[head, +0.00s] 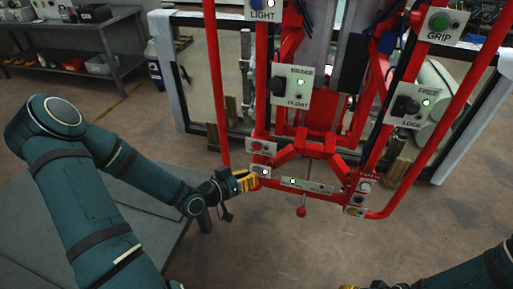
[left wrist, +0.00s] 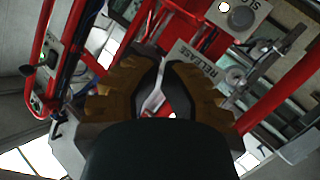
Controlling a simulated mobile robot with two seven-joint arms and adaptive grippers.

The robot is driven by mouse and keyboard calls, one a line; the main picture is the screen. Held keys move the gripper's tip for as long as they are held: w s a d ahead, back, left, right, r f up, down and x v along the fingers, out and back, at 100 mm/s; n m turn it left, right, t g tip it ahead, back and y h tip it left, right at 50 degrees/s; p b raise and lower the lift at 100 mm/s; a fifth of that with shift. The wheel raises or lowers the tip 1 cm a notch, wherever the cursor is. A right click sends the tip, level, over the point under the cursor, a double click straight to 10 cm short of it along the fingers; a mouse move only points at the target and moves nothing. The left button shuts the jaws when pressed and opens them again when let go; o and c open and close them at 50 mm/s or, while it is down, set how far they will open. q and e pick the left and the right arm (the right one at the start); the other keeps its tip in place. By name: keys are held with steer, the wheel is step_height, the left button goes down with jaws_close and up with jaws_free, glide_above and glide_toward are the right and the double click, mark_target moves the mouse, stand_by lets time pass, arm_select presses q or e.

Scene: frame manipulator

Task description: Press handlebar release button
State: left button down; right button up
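The red frame manipulator (head: 212,80) carries several small control panels. In the left wrist view, a pale panel (left wrist: 195,62) reads "RELEASE", just past my fingertips; its button cannot be made out, and my fingers hide part of the panel. In the head view my left gripper (head: 250,181) has its yellow fingertips at the lower left of the red handlebar, beside a small panel (head: 262,172) with a lit white lamp. Its fingers (left wrist: 162,62) come together at the tips and hold nothing visible. My right gripper (head: 360,287) barely shows at the bottom edge.
Panels marked LIGHT (head: 264,10), BRAKE/FLOAT (head: 299,90), GRIP (head: 440,24) and FREE/LOCK (head: 412,107) sit higher on the manipulator. A red ball-ended lever (head: 301,211) hangs below the handlebar. A grey table (head: 140,225) stands under my left arm. Open floor lies below the handlebar.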

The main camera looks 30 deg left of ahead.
arm_select(q)
steer(key=w+a, duration=0.2)
steer(key=w, duration=0.6)
steer(key=shift+w+b, duration=0.25)
steer(key=shift+b, duration=0.2)
steer(key=shift+w, duration=0.1)
stand_by(1.1)
steer(key=shift+w+a, duration=0.15)
steer(key=shift+w, duration=0.15)
steer(key=shift+w+a, duration=0.1)
steer(key=shift+w, duration=0.35)
stand_by(0.9)
steer(key=shift+s, duration=0.9)
steer(key=shift+d, duration=0.2)
steer(key=s, duration=0.2)
steer(key=s+d+p, duration=0.1)
steer(key=s, duration=0.1)
steer(key=shift+s, duration=0.4)
